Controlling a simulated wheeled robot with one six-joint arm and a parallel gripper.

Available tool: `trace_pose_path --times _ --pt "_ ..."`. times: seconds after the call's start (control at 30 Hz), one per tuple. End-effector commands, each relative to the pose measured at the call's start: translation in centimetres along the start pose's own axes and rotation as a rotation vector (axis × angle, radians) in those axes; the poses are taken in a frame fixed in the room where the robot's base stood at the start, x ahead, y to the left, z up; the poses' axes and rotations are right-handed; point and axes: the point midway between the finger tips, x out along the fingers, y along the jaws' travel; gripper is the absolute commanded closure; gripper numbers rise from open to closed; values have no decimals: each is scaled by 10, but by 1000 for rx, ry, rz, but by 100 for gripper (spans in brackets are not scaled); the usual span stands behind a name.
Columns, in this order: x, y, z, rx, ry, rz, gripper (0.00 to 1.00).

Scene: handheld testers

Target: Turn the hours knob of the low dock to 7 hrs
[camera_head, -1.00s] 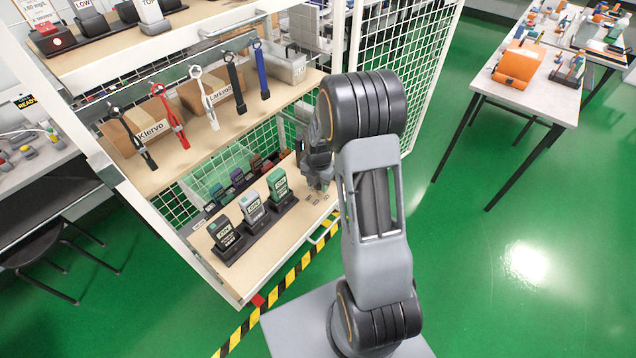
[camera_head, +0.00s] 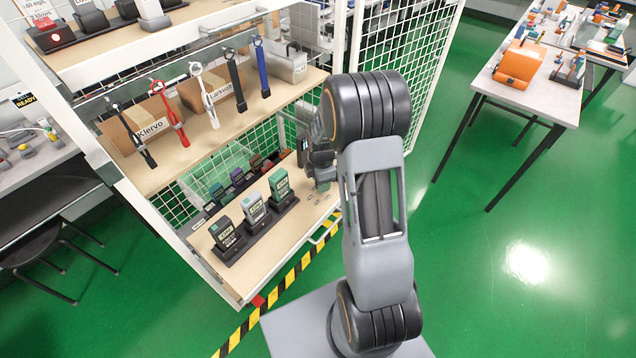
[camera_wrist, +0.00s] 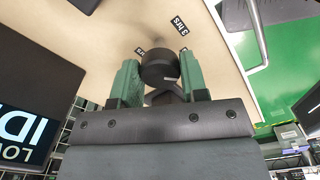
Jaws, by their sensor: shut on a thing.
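A round black knob (camera_wrist: 160,68) sits on a beige board in the wrist view. My gripper (camera_wrist: 159,72) has its two green fingers on either side of the knob and is shut on it. Small dark labels with white print (camera_wrist: 180,25) lie beside the knob; their print is too small to read surely. In the head view my gripper (camera_head: 320,168) is at the right end of the low shelf, and the knob is hidden there. The low dock (camera_head: 257,222) holds upright testers, left of my gripper. Part of a tester screen (camera_wrist: 22,138) shows at the wrist view's left edge.
The shelf above (camera_head: 215,138) carries boxes, with several hanging tools (camera_head: 208,95) at its front. A second row of coloured testers (camera_head: 238,178) stands behind the low dock. White mesh (camera_head: 415,70) flanks the rack.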

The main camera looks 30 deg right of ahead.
Motion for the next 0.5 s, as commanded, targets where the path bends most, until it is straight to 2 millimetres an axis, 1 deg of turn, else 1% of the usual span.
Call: trace_pose_path --times 0.03,0.5 --pt "2 -4 1 43 0 -12 83" --pt "2 -5 -1 487 -3 -17 83"
